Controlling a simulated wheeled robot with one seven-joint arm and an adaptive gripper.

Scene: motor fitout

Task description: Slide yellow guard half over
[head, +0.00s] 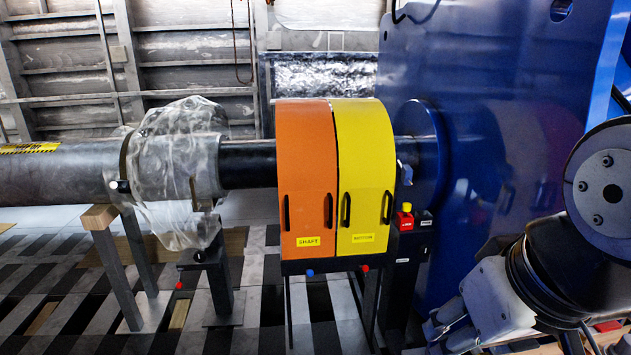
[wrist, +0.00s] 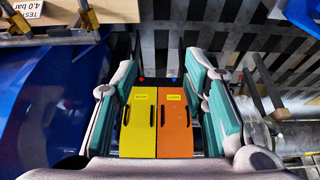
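The yellow guard half (head: 366,170) stands at the right of the orange guard half (head: 306,175), over the shaft line in the head view. The two arched covers sit side by side with only a thin dark seam between them. The yellow one has two black handles and a label that seems to read MOTOR; the orange one reads SHAFT. In the wrist view the yellow half (wrist: 138,128) is left and the orange half (wrist: 174,128) right, between my fingers in the picture. My gripper (wrist: 161,65) is open and empty, apart from the guard as far as I can tell.
A blue motor housing (head: 480,160) rises right of the guard. A red and yellow button box (head: 404,218) stands by the guard's right edge. Left, a plastic-wrapped coupling (head: 175,170) and grey shaft (head: 60,172) rest on stands. Slatted floor lies in front.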

